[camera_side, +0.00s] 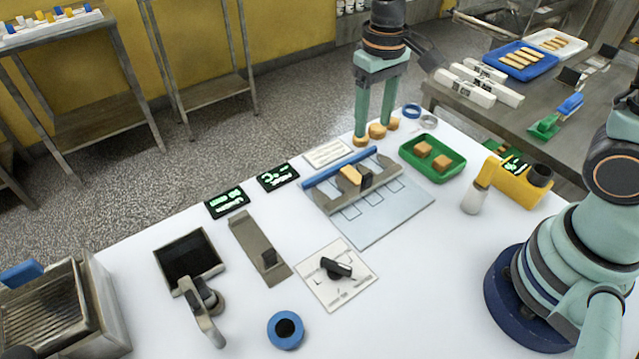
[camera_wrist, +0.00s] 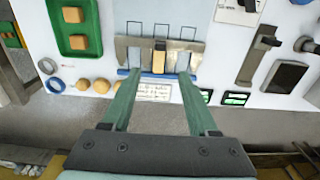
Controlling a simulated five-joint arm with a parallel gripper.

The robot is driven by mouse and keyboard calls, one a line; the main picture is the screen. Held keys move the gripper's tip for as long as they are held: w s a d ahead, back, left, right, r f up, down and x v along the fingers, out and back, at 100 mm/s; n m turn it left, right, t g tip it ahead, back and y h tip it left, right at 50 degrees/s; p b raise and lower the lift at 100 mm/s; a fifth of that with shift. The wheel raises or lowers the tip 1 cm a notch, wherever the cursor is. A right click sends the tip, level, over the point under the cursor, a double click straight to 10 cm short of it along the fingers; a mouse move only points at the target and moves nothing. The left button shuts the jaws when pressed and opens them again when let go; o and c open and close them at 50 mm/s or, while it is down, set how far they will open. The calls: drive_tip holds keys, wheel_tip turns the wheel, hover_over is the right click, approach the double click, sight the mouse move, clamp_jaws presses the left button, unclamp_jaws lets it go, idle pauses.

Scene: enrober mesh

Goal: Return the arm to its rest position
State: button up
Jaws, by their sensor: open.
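My gripper (camera_side: 373,130) is open, its two green fingers apart and pointing down over the far edge of the white table. In the wrist view the fingers of my gripper (camera_wrist: 157,92) are spread with nothing held between them. In the side view the fingertips appear close to several round tan pieces (camera_side: 377,131); I cannot tell whether they touch. My arm's blue base stands at the right of the table. A tan bar (camera_side: 351,174) sits in a slot of the grey metal mesh plate (camera_side: 378,190), which has a blue rail (camera_side: 340,167) along its far side.
A green tray (camera_side: 462,165) holds two tan cubes. A yellow device (camera_side: 518,184) stands right of it. A dial panel (camera_side: 335,290), a blue ring (camera_side: 285,331), a black pan (camera_side: 187,258) and small displays (camera_side: 227,201) lie on the table. The front middle of the white table is clear.

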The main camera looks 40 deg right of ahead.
drive_tip(key=s+d+r+t, duration=0.5)
drive_tip(key=s+d+r, duration=0.2)
drive_tip(key=r, duration=0.2)
drive_tip(key=shift+s+r+t, duration=0.2)
drive_tip(key=shift+t, duration=0.1)
